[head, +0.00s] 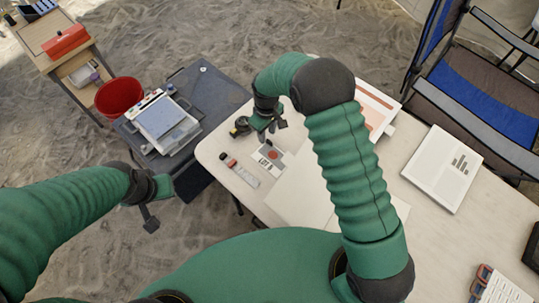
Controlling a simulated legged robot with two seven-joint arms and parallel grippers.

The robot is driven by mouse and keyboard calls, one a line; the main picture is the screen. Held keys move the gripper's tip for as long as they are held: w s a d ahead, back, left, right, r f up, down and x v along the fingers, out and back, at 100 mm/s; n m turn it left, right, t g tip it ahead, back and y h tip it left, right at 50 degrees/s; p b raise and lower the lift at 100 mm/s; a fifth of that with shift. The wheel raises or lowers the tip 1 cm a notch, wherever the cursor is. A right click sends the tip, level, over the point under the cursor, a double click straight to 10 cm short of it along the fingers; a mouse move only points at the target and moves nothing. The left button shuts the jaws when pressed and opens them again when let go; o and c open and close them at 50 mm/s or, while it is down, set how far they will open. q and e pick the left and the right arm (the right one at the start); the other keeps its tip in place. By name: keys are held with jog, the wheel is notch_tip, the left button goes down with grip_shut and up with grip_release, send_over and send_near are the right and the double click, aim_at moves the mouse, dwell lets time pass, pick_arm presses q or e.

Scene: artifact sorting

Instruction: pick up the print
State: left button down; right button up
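A small print (269,158), a pale card with a grey picture, a red spot and dark marks, lies flat near the left edge of the pale table (452,228). My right gripper (272,125) hangs just beyond it, towards the table's far left corner, apart from the card in the picture. Its dark fingertips look spread, with nothing between them. My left gripper (152,215) is off the table to the left, over the sand; its finger gap is unclear. A larger sheet with orange blocks (375,108) lies partly behind my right arm.
A scale strip (243,174), a small red and black item (229,160) and a tape measure (240,127) lie near the print. A white booklet (443,167) lies right. A dark table holds a clear-lidded box (166,125), beside a red bucket (119,97). Folding chairs (478,95) stand behind.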

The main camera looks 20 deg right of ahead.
aim_at(269, 140)
jog(key=f, duration=0.2)
jog(key=d+f, duration=0.1)
jog(key=shift+d+f, duration=0.1)
jog(key=shift+f, duration=0.3)
jog(key=shift+a+r, duration=0.1)
jog(key=shift+a, duration=0.25)
jog(key=shift+c, duration=1.2)
jog(key=shift+a, duration=0.2)
jog(key=c, duration=0.5)
jog(key=shift+s+d, duration=0.1)
jog(key=shift+d, duration=0.25)
grip_shut()
